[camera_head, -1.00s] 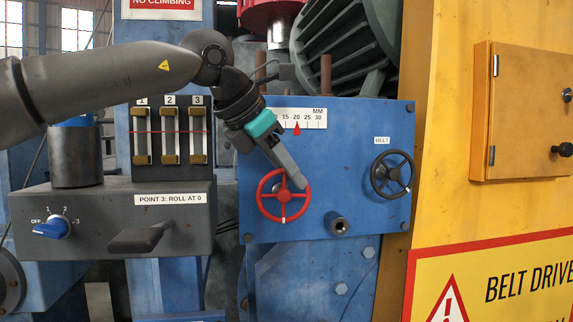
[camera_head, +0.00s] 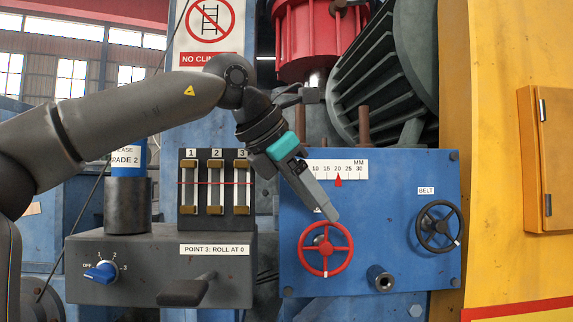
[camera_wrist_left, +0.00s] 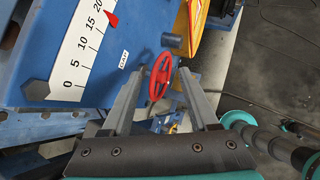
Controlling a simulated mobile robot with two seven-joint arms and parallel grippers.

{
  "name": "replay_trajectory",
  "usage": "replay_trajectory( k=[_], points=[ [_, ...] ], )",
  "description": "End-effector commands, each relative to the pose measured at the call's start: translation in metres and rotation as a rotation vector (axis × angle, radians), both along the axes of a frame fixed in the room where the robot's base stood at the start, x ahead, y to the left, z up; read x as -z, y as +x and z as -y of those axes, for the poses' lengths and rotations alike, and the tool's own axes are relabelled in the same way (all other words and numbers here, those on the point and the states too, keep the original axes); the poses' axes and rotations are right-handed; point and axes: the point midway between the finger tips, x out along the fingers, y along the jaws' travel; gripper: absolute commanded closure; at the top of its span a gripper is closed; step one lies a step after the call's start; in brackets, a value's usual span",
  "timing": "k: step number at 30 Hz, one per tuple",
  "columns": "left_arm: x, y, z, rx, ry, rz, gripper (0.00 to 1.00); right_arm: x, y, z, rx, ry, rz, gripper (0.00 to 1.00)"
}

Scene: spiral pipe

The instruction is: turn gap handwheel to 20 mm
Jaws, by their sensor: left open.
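The red gap handwheel (camera_head: 326,267) is on the lower left of the blue panel (camera_head: 395,215). Above it, the red pointer (camera_head: 338,181) stands at 20 on the white MM scale (camera_head: 345,168). My left gripper (camera_head: 334,216) reaches down from the upper left, its fingertips in front of the wheel's top rim. In the left wrist view the gripper (camera_wrist_left: 162,77) is open, and the handwheel (camera_wrist_left: 160,78) shows between and beyond its fingers, seemingly not gripped. The scale (camera_wrist_left: 82,45) shows there too, with the pointer by 20. My right gripper is out of view.
A black BELT handwheel (camera_head: 438,227) is on the panel's right, and a pipe stub (camera_head: 380,279) sticks out below. A grey control box (camera_head: 160,265) with a blue knob and a dark lever (camera_head: 187,289) juts out at left. A yellow housing stands right.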

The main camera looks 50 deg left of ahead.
Motion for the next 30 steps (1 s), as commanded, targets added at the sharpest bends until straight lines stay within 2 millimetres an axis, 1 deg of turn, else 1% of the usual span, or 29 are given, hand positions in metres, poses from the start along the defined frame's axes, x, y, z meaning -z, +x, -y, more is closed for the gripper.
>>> replay_trajectory(
  k=[1, 6, 12, 18, 30],
  points=[
    [-0.011, -0.009, -0.001, -0.002, 0.002, 0.006, 0.4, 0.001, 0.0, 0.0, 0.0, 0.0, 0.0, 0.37],
    [-0.04, -0.037, -0.002, -0.001, 0.0, 0.004, 0.4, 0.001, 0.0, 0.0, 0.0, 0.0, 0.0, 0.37],
    [-0.064, -0.059, -0.004, -0.001, 0.0, 0.0, 0.4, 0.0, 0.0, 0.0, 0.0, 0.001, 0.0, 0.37],
    [-0.072, -0.068, -0.004, 0.0, 0.0, -0.002, 0.4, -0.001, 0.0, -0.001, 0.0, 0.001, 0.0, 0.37],
    [-0.072, -0.068, -0.004, 0.0, 0.0, -0.002, 0.4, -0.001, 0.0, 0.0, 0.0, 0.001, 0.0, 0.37]
  ],
)
